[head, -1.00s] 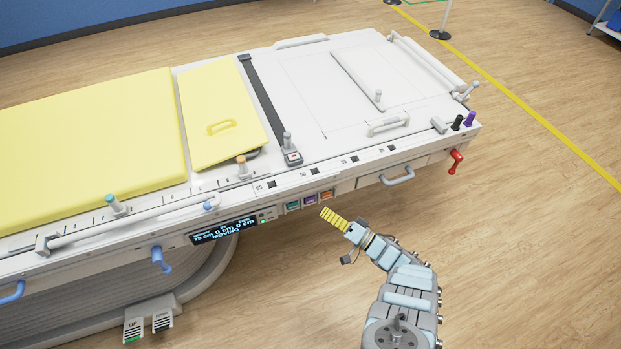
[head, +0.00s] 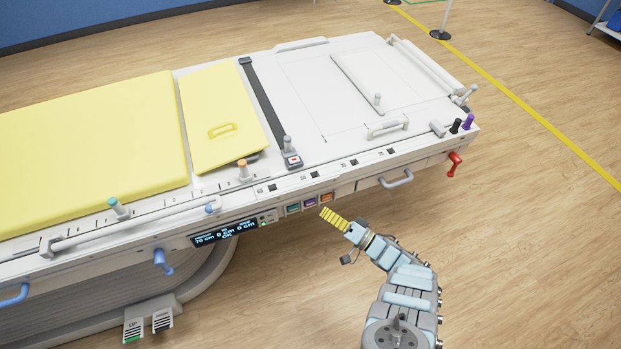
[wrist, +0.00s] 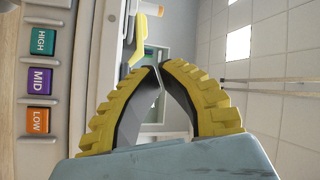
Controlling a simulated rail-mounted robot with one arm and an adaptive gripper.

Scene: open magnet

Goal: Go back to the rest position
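My gripper (head: 323,211) is in front of the table's near side, just below and beside the row of buttons. In the wrist view its two yellow ribbed fingers (wrist: 160,68) come together at the tips with nothing between them. The wrist view shows a green HIGH button (wrist: 43,41), a purple MID button (wrist: 41,82) and an orange LOW button (wrist: 38,121) to the left, apart from the fingers. My arm reaches up from the bottom right of the head view.
The patient table (head: 330,115) fills the left and middle. Its side carries a lit display (head: 224,233), a blue lever (head: 161,262), a grey handle (head: 397,179) and a red lever (head: 454,164). Foot pedals (head: 147,326) are below.

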